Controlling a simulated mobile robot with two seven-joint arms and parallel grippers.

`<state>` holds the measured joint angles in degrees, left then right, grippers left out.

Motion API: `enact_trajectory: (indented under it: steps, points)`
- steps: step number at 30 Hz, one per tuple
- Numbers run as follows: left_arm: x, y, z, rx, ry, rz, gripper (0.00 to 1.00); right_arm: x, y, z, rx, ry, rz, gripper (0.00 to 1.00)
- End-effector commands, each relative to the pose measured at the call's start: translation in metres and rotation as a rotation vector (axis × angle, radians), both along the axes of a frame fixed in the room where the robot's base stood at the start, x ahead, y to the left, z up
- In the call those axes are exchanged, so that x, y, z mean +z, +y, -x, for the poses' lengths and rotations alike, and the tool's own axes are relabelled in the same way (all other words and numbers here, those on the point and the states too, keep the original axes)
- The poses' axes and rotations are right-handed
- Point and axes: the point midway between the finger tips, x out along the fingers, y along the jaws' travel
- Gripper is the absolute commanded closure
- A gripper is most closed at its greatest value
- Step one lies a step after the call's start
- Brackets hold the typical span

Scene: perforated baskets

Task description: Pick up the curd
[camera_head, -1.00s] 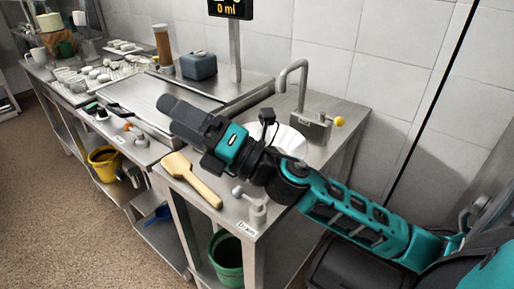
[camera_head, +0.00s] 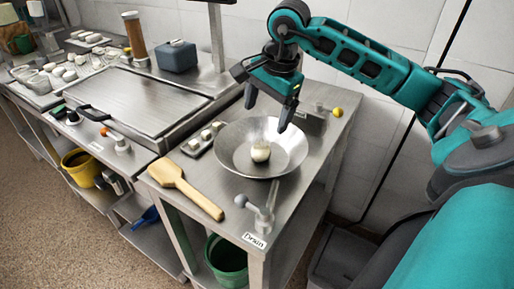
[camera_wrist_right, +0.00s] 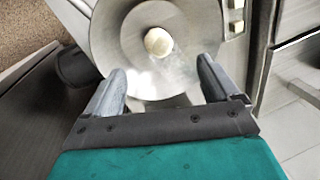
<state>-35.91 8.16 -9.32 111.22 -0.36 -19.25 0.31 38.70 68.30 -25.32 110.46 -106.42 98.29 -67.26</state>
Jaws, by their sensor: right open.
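The curd looks to be the small round off-white lump (camera_head: 261,151) in the wide shallow metal pan (camera_head: 232,163). It also shows in the right wrist view (camera_wrist_right: 159,41), beyond the fingertips and roughly between their lines. My right gripper (camera_head: 268,112) hangs above the pan with its fingers pointing down, open and empty. In the right wrist view the gripper (camera_wrist_right: 162,78) shows its two fingers wide apart, not touching the lump. My left gripper is not in view.
A wooden paddle (camera_head: 184,186) lies on the steel counter left of the pan. A drain lever (camera_head: 262,208) stands at the front edge. A flat griddle plate (camera_head: 137,108) and a grey-blue box (camera_head: 177,56) are further left. A green bucket (camera_head: 228,257) stands below.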

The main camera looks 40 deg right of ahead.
Motion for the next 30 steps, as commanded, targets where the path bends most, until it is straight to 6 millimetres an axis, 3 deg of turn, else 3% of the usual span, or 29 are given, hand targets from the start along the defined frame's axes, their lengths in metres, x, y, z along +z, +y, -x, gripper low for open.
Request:
enact_trajectory:
  steps: [9, 17, 25, 30]
  points:
    - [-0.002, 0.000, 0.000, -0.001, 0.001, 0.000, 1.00, -0.056, 0.001, -0.011, 0.001, 0.007, -0.002, 0.11]
    - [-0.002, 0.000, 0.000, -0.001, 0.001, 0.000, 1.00, -0.077, 0.000, -0.015, 0.000, 0.005, -0.003, 0.11]
    - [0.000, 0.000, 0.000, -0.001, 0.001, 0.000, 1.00, -0.114, -0.007, -0.022, -0.001, 0.005, -0.005, 0.11]
    - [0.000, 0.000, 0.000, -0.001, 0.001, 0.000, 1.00, -0.124, -0.008, -0.024, 0.000, 0.003, -0.002, 0.11]
